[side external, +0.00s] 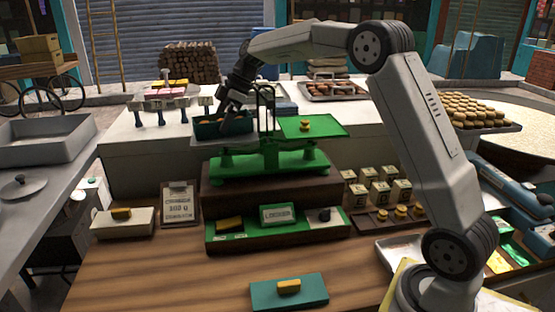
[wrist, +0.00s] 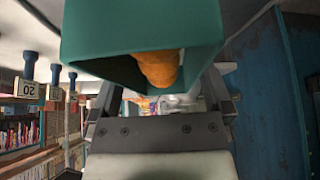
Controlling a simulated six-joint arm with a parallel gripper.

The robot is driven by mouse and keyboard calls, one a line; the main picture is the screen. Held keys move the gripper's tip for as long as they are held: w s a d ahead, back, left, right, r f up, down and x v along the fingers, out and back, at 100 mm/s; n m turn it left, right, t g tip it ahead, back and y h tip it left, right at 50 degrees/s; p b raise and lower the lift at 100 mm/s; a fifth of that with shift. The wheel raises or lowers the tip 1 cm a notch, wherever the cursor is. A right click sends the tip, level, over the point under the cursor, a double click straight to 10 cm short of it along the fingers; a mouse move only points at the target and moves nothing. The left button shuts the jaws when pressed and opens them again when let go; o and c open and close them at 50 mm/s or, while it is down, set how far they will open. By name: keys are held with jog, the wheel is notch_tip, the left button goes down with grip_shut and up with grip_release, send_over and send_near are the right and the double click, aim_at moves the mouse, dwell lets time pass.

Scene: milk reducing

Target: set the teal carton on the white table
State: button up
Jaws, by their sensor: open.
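The teal carton (side external: 207,130) is an open box with orange-brown pieces inside. In the side external view it is at the white table's (side external: 150,142) front, left of the green balance scale's post. I cannot tell whether it touches the tabletop or a scale pan. In the wrist view the carton (wrist: 85,35) fills the top middle, its open mouth showing an orange piece (wrist: 158,68). My gripper (side external: 230,108) is at the carton from above; its fingers (wrist: 160,92) are apart, either side of the carton. The exact finger contact is hidden.
The green balance scale (side external: 265,160) stands just right of the carton, its right pan (side external: 325,127) holding small yellow pieces. Blue-handled posts with white tags (side external: 160,106) stand to the left. A tray of brown goods (side external: 335,90) lies behind right. Bare white tabletop shows at left.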

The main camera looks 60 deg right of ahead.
dwell(0.4)
jog(key=c, duration=1.1)
jog(key=shift+r, duration=0.2)
jog(key=shift+r, duration=0.95)
jog(key=shift+s+a+r, duration=0.3)
jog(key=shift+s+r, duration=1.5)
jog(key=shift+s, duration=0.5)
jog(key=shift+s+a+r, duration=0.25)
jog(key=shift+s+r, duration=1.5)
jog(key=shift+s, duration=0.6)
jog(key=shift+s+a+r, duration=0.3)
jog(key=shift+s+r, duration=1.5)
jog(key=shift+s, duration=0.5)
